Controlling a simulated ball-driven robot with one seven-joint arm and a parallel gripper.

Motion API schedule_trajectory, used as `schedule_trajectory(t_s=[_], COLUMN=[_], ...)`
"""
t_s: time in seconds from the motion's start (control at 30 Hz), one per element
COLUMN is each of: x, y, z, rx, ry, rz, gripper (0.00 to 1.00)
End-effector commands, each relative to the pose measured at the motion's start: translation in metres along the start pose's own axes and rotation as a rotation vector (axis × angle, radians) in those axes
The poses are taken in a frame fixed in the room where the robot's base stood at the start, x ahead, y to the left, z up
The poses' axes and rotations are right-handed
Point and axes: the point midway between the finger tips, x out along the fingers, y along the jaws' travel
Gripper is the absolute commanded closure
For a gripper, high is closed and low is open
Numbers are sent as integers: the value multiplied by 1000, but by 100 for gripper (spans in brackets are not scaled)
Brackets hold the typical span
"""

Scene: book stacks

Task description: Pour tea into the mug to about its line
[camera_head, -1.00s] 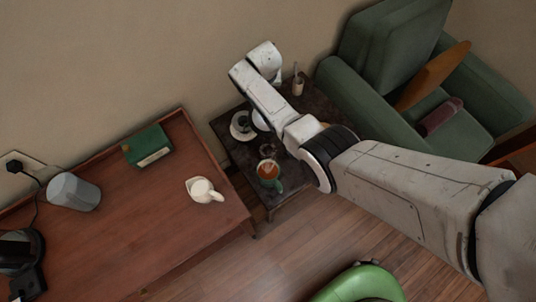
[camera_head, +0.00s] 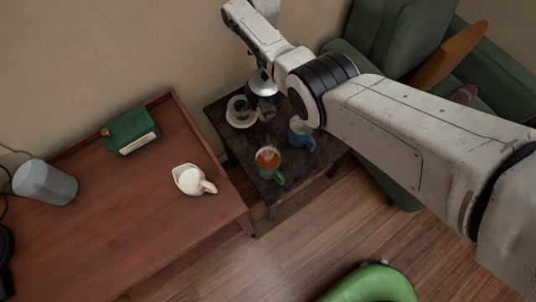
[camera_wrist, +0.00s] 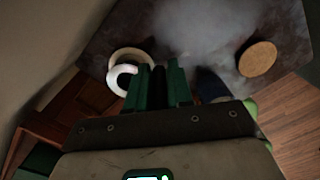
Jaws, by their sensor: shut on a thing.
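I cannot see a fill line or the blue mug's contents. A silver-topped dark pot (camera_head: 262,85) shows behind them, under my arm. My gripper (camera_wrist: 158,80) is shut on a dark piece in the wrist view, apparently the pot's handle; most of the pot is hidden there. Pale steam spreads beyond the fingers.
A round cork coaster (camera_wrist: 257,58) lies right in the wrist view. The brown desk (camera_head: 110,215) holds a cream jug (camera_head: 190,180) and green box (camera_head: 131,131). A green armchair (camera_head: 383,35) stands behind my arm.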

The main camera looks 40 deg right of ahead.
Motion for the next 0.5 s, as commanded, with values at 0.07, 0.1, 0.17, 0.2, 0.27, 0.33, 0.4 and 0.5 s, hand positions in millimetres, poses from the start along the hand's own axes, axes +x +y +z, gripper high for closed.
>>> schedule_trajectory(t_s=[0.07,0.1,0.17,0.2,0.27,0.33,0.4,0.5], x=[6,7,9,10,12,14,16,18], y=[0,0,0,0,0,0,0,0], z=[2,3,4,4,4,5,6,7], rx=[1,1,1,2,2,3,3,4], ry=[12,19,28,34,43,52,62,75], rz=[0,-1,0,-1,-1,-1,-2,-3], gripper=[100,100,100,100,100,100,100,100])
